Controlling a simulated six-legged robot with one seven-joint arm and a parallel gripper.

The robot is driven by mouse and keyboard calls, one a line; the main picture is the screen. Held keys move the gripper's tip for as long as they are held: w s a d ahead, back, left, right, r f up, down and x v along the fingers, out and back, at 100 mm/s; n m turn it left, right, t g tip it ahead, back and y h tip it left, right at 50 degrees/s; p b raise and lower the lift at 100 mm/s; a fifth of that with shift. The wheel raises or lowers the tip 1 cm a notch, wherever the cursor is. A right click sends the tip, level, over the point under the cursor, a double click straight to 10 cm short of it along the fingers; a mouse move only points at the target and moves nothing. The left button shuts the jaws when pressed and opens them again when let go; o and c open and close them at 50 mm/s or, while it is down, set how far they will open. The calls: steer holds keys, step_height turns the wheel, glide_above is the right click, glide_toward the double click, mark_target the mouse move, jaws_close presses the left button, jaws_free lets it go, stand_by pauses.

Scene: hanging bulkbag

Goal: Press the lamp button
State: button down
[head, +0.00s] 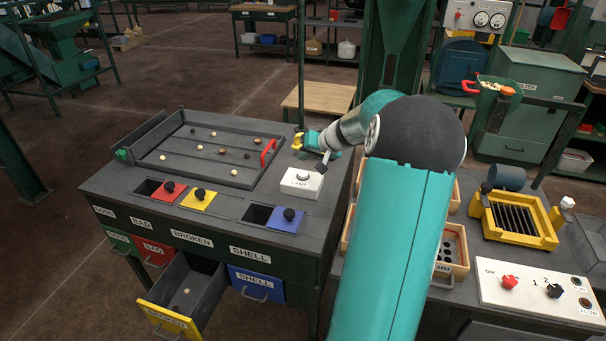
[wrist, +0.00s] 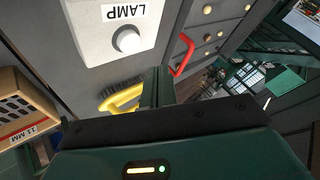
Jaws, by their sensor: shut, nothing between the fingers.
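The lamp button is a round pale knob (wrist: 127,40) on a white box labelled LAMP (head: 301,182), at the right of the dark sorting table. In the wrist view the lamp box (wrist: 92,38) is at the top left with its label upside down. My gripper (head: 305,144) is behind the lamp box in the head view, apart from the button. In the wrist view my gripper (wrist: 158,84) is shut and empty, its fingers pointing past the right of the box. A yellow-handled brush (wrist: 122,98) lies beside the box, close to my fingers.
A tray (head: 153,168) with several small balls and a red handle (head: 268,153) is left of the lamp box. Red, yellow and blue lids (head: 285,220) line the table's front. A drawer (head: 185,293) stands open. Wooden boxes (head: 453,262) and a switch panel (head: 530,292) are at right.

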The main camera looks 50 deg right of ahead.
mark_target(306, 175)
steer(key=shift+f, duration=1.65)
steer(key=shift+f, duration=0.1)
stand_by(0.7)
steer(key=shift+f, duration=0.35)
steer(key=shift+f, duration=0.5)
stand_by(0.8)
steer(key=shift+r, duration=0.9)
steer(key=shift+r, duration=2.55)
